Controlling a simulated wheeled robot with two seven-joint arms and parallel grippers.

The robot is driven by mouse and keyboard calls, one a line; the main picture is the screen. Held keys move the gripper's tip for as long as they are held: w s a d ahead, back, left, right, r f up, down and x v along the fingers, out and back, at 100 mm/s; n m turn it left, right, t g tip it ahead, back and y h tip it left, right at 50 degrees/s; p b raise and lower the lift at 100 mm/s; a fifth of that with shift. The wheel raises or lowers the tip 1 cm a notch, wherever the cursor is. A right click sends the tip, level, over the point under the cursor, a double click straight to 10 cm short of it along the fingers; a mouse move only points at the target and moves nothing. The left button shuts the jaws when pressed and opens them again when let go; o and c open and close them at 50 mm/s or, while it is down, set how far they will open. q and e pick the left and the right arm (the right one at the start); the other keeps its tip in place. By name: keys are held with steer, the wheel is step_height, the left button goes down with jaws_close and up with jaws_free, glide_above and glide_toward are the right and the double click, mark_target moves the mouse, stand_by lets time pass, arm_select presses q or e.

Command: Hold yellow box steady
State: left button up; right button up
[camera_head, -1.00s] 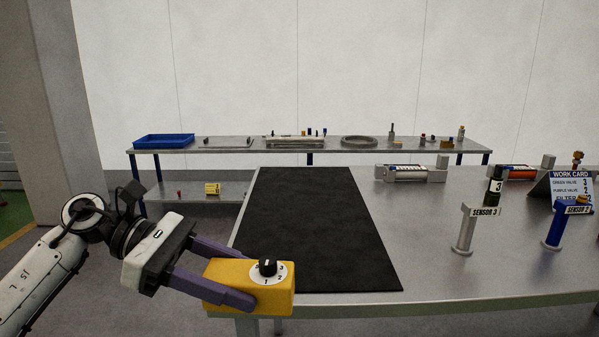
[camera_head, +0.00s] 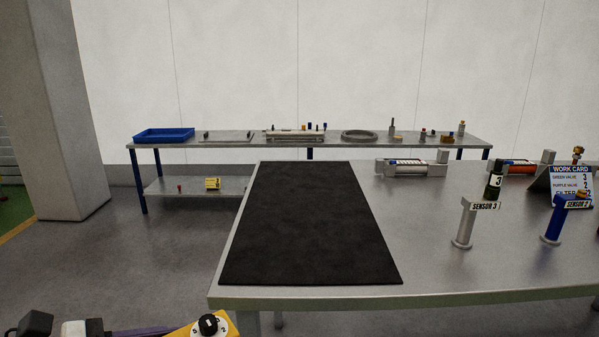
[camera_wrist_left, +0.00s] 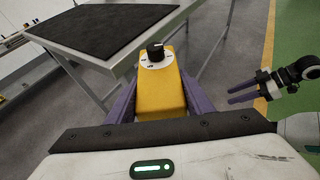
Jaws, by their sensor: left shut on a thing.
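The yellow box (camera_head: 228,325) is at the bottom edge of the head view, partly cut off, with a black knob on a white numbered dial. My left gripper (camera_wrist_left: 152,98) is shut on it, with purple fingers along both its sides in the left wrist view, where the box (camera_wrist_left: 160,95) points away from the wrist. The box is held in front of the table's near left corner, off the table. My right gripper (camera_wrist_left: 243,92) shows at the right of the left wrist view, with its fingers apart and nothing between them.
A steel table (camera_head: 440,260) with a bare black mat (camera_head: 310,225) lies ahead. Sensor 3 post (camera_head: 464,225), a blue sensor 2 post (camera_head: 556,222) and a work card (camera_head: 570,182) stand at its right. A back bench (camera_head: 225,147) carries a blue tray (camera_head: 163,135) and several parts.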

arm_select(q)
steer(key=shift+s+a+n+t+y, duration=0.6)
steer(key=shift+s+a+n+t, duration=0.15)
steer(key=shift+s+a, duration=0.4)
steer(key=shift+s+a+f+m+g+h, duration=0.1)
steer(key=shift+a+f+m+g+h, duration=0.2)
steer(key=shift+a+f+m+g, duration=0.2)
steer(key=shift+m+g+h, duration=0.25)
steer(key=shift+h, duration=0.05)
steer(key=r+p, duration=0.3)
steer(key=p, duration=0.1)
steer(key=r+p, duration=0.2)
steer(key=shift+s+a+r, duration=0.2)
steer(key=shift+a+r, duration=0.15)
steer(key=shift+r, duration=0.2)
steer(key=shift+r+p, duration=0.2)
steer(key=shift+p, duration=0.1)
steer(key=shift+w, duration=0.1)
